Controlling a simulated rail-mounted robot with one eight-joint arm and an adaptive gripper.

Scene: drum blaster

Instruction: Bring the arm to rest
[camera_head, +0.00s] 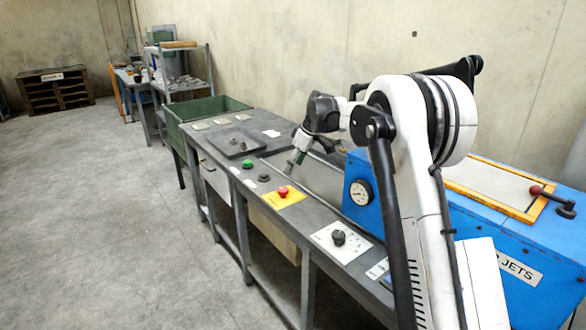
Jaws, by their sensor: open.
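My arm (408,150) is white and black and stands large at the right of the head view. It bends over the workbench, and its dark wrist (322,112) points down and to the left. My gripper (292,163) hangs low over the bench top, beyond the red button and left of the blue machine. It is small in the picture. Its fingers are apart, and I see nothing held between them. I cannot tell whether the fingertips touch the bench.
The grey workbench (228,165) carries a red button on a yellow plate (284,197), a green button (247,164) and a black knob (338,237). A blue machine (361,207) with a gauge stands right. A green bin (205,107) is behind. Floor at left is clear.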

